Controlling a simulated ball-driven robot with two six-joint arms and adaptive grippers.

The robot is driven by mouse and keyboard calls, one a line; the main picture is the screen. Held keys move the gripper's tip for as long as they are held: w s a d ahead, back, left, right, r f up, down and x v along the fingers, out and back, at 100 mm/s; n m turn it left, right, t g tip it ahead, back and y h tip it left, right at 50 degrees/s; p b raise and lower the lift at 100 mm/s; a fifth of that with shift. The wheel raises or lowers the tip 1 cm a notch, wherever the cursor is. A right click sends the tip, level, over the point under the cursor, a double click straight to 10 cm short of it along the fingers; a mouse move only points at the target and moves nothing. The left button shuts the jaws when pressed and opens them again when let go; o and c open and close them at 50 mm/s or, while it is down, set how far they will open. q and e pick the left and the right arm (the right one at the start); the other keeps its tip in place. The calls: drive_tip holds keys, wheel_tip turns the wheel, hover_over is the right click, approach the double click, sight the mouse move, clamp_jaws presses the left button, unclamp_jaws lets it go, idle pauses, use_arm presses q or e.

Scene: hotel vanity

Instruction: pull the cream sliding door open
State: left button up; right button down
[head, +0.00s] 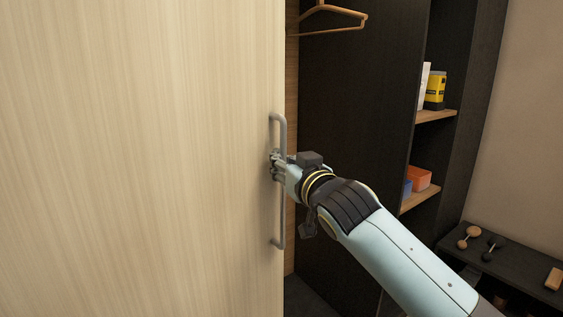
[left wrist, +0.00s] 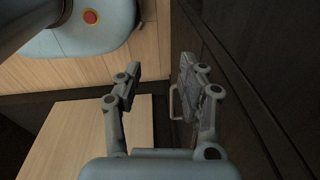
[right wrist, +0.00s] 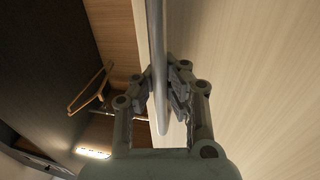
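The cream sliding door (head: 140,150) fills the left side of the head view, in pale wood grain. A grey vertical bar handle (head: 280,221) is fixed near its right edge. My right gripper (head: 275,163) is at the middle of this handle. In the right wrist view the handle (right wrist: 156,35) passes between the fingers of my right gripper (right wrist: 160,85), which are closed in on it from both sides. My left gripper (left wrist: 155,90) is open and empty in the left wrist view; it is out of sight in the head view.
Right of the door edge, a dark closet interior shows, with a wooden hanger (head: 327,12) at the top. Shelves hold a yellow box (head: 435,91) and an orange box (head: 419,178). A dark low bench (head: 500,268) with small items stands at lower right.

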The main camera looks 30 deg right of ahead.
drive_tip(key=c, duration=2)
unclamp_jaws()
drive_tip(key=shift+f, duration=0.35)
drive_tip(key=o, duration=0.5)
drive_tip(key=shift+s+d+r, duration=0.15)
drive_tip(key=shift+s+r, duration=0.05)
drive_tip(key=shift+s, duration=0.05)
drive_tip(key=shift+c, duration=0.2)
drive_tip(key=shift+o, duration=1)
drive_tip(key=s+a, duration=0.1)
drive_tip(key=s, duration=1)
drive_tip(key=shift+s+a, duration=0.25)
drive_tip(key=shift+s, duration=0.1)
